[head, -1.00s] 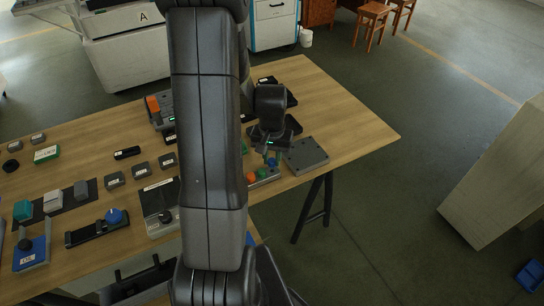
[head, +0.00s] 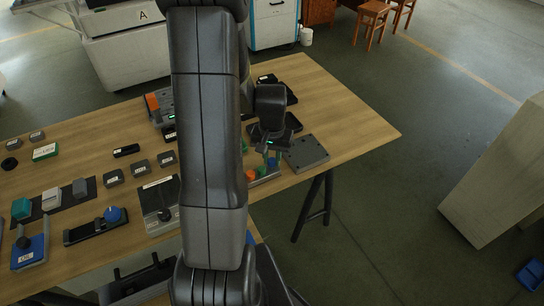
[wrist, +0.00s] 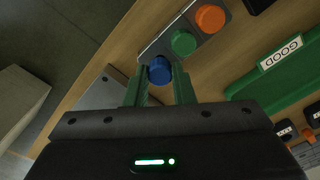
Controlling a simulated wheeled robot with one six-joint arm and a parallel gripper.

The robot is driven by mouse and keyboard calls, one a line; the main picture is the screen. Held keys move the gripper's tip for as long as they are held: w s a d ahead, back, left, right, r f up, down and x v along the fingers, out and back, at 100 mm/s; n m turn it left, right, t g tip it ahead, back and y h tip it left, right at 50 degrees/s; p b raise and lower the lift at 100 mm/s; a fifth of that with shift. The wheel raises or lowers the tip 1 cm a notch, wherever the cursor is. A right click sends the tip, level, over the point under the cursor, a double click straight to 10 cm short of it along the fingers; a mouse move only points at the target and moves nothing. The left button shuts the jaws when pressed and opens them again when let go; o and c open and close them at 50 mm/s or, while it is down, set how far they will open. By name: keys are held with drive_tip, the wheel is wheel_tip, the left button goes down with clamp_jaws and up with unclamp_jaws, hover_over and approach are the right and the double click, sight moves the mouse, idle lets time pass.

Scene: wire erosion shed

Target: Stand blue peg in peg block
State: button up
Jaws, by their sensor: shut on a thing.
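The blue peg (wrist: 160,70) sits between the two green fingertips of my gripper (wrist: 160,82), which is shut on it. In the head view the blue peg (head: 273,162) shows just under my gripper (head: 271,154), at the end of a narrow grey holder (wrist: 222,20). I cannot tell whether the peg is still seated in that holder. A green peg (wrist: 183,42) and an orange peg (wrist: 210,18) stand in the same holder. A flat grey block (head: 307,153), probably the peg block, lies right beside it; it also shows in the wrist view (wrist: 98,93).
A green tray labelled GOOD (wrist: 285,75) lies near the holder. Dark trays stand behind my gripper. Several small grey blocks and fixtures cover the left of the wooden table (head: 345,125). The table's right end is bare. My arm hides the middle of the head view.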

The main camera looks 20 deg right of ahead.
drive_tip(key=shift+f+b, duration=0.65)
drive_tip(key=shift+f, duration=0.25)
drive_tip(key=o, duration=1)
drive_tip(key=shift+o, duration=0.2)
drive_tip(key=shift+r, duration=0.1)
drive_tip(key=shift+r+p, duration=2.55)
drive_tip(key=shift+r, duration=0.95)
drive_tip(key=shift+f, duration=0.1)
drive_tip(key=shift+f+b, duration=2.45)
drive_tip(key=shift+f, duration=0.9)
